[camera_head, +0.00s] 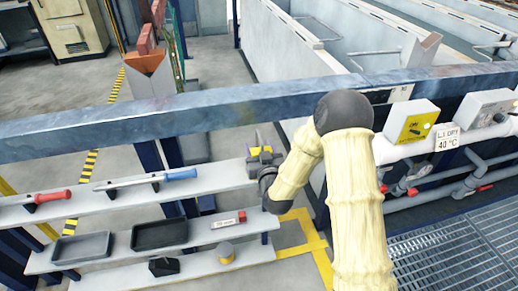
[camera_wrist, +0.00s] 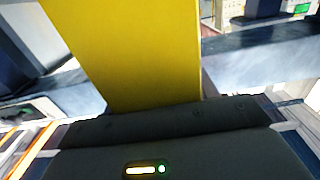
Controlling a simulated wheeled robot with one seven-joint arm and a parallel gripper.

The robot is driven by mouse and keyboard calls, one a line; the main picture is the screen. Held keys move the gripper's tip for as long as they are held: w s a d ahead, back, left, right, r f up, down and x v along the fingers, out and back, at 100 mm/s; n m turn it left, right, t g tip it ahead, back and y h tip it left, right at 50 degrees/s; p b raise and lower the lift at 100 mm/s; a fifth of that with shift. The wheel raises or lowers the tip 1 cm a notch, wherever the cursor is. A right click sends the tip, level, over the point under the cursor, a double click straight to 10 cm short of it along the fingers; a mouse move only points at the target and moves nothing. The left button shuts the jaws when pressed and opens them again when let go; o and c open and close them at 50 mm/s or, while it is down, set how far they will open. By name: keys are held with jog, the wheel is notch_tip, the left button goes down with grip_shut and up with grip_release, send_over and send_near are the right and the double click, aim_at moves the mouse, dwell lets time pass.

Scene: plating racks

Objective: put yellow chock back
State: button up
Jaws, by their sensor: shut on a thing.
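The yellow chock (camera_wrist: 135,50) fills the middle of the wrist view, a flat yellow face rising from my gripper. My gripper (camera_wrist: 150,112) is shut on it; the dark jaw hides the chock's lower part. In the head view, my gripper (camera_head: 262,155) is at the right end of the upper shelf (camera_head: 115,200). I cannot tell from these views whether the chock touches the shelf.
A red-handled tool (camera_head: 55,196) and a blue-handled tool (camera_head: 180,174) lie on the upper shelf. A blue-grey beam (camera_head: 110,125) runs behind.

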jog(key=shift+r, duration=0.1)
jog(key=o, duration=1.5)
jog(key=shift+s+d, duration=0.1)
jog(key=shift+s, duration=0.25)
jog(key=shift+p+v, duration=3.35)
jog(key=shift+v, duration=2.4)
